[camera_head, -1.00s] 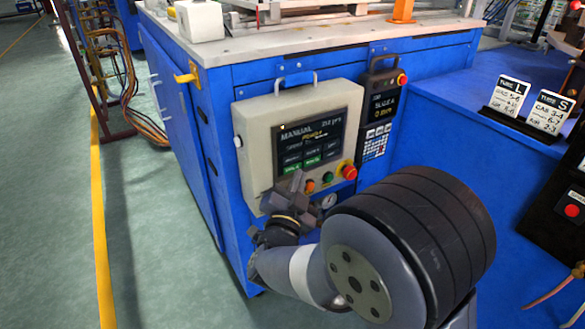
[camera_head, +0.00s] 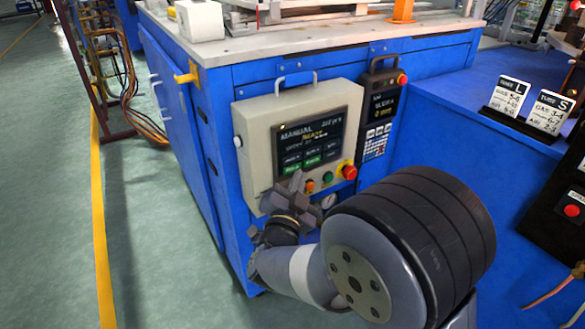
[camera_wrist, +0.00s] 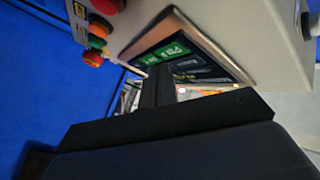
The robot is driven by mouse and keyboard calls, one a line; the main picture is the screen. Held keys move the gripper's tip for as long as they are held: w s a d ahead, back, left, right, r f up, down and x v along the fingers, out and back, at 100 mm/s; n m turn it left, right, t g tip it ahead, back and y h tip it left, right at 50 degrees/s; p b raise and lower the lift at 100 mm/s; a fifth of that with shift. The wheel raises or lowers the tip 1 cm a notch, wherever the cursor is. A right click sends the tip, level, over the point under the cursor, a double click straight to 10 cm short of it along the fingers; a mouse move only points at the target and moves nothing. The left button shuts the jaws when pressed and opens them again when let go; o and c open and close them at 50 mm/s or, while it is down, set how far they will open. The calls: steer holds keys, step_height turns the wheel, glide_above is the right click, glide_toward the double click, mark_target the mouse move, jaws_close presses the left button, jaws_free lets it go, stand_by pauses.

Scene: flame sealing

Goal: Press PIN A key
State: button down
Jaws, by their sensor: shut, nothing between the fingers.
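The beige control box (camera_head: 255,125) on the blue cabinet carries a dark touch screen (camera_head: 310,138) with rows of keys. Green keys (camera_head: 313,160) show in its bottom row, but their lettering is too small to tell which is PIN A. In the wrist view my dark fingers (camera_wrist: 160,85) point toward the screen. A green key (camera_wrist: 172,50), whose label seems to begin with PIN, shows just beyond them. I cannot tell whether the fingertips touch the screen.
Below the screen are an orange button (camera_head: 310,186), a green button (camera_head: 328,178) and a red emergency button (camera_head: 349,172). A dark handheld keypad unit (camera_head: 381,108) hangs to the right. Two white tube cards (camera_head: 547,112) stand on the blue surface. Open green floor lies left.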

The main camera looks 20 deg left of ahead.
steer(key=shift+w+a, duration=0.1)
steer(key=shift+w+a, duration=0.2)
steer(key=shift+w+a, duration=0.2)
steer(key=shift+a, duration=0.05)
stand_by(0.7)
stand_by(0.3)
steer(key=shift+s+d+b, duration=0.5)
steer(key=shift+d, duration=0.05)
steer(key=s+d+b, duration=0.1)
steer(key=s+d, duration=0.2)
steer(key=shift+s+d, duration=0.15)
steer(key=shift+d, duration=0.25)
stand_by(0.6)
